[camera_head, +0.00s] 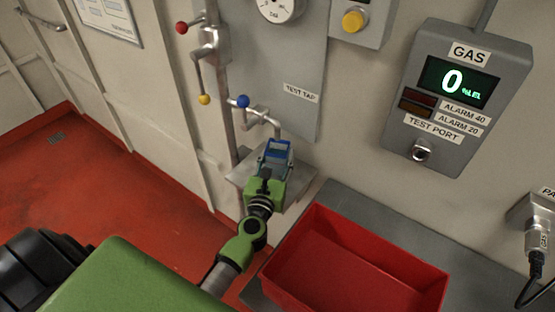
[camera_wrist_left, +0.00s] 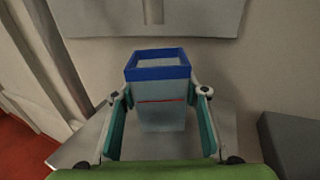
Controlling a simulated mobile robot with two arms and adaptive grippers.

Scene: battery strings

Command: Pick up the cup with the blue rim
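The cup with the blue rim (camera_head: 277,151) is a square, pale grey container standing on a small metal shelf (camera_head: 300,190) below the test tap. In the left wrist view the cup (camera_wrist_left: 162,112) is upright, with a thin red line across its front. My left gripper (camera_head: 268,178) is at the cup. In the left wrist view its two fingers (camera_wrist_left: 160,108) reach along both sides of the cup, with narrow gaps showing between the pads and its walls. The fingers look open around it. My right gripper is not in view.
A tap pipe with a blue knob (camera_head: 243,101) ends just above the cup. A red tray (camera_head: 350,262) stands on a grey surface right of my left arm. A gas meter (camera_head: 455,95) hangs on the wall. Red floor (camera_head: 90,190) is clear at left.

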